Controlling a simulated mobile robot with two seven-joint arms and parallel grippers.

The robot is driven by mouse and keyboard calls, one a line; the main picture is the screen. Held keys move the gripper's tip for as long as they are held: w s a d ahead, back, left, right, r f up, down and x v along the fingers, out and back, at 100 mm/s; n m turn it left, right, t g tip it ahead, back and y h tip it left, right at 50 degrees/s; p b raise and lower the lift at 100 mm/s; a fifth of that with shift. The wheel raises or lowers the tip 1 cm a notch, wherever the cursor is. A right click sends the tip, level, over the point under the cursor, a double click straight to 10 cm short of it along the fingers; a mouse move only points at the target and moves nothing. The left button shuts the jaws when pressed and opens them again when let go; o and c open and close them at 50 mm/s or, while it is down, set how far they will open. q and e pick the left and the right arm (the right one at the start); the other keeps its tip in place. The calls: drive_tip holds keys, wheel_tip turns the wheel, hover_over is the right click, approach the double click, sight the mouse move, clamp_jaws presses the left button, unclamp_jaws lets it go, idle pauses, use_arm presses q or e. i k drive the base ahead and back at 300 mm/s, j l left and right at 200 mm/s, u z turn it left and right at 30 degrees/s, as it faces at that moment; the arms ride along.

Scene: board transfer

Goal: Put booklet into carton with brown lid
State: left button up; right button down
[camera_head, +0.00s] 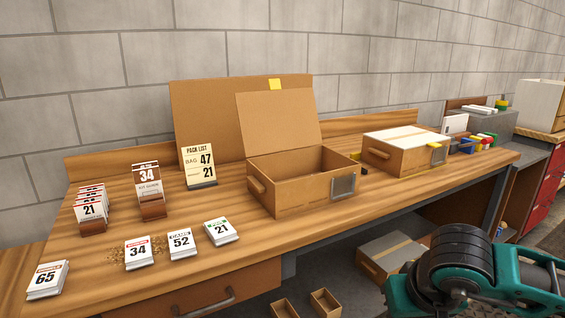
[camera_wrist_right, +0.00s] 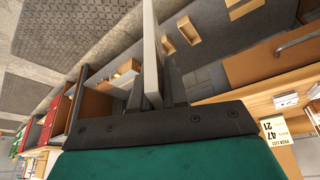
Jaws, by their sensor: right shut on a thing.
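The carton with the brown lid (camera_head: 288,196) stands open on the bench in the head view, its lid (camera_head: 280,122) raised at the back. Its inside looks empty as far as I can see. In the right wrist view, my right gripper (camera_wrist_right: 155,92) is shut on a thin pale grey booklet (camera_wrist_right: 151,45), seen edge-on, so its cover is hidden. The gripper is off the bench's front side, apart from the carton. In the head view only my teal right arm shows at bottom right. My left gripper is in neither view.
A carton with a white top (camera_head: 405,150) stands to the right. Numbered card stacks (camera_head: 138,252) and holders (camera_head: 148,190) are on the left, with a pack list sign (camera_head: 198,165) beside the open carton. Another carton (camera_head: 392,255) is below the bench.

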sight(300, 203)
drive_tip(key=u, duration=1.1)
drive_tip(key=l+u, duration=0.15)
drive_tip(key=l, duration=0.15)
drive_tip(key=k+l+u, duration=0.1)
drive_tip(key=l, duration=0.2)
drive_tip(key=k+l, duration=0.1)
drive_tip(key=l, duration=0.7)
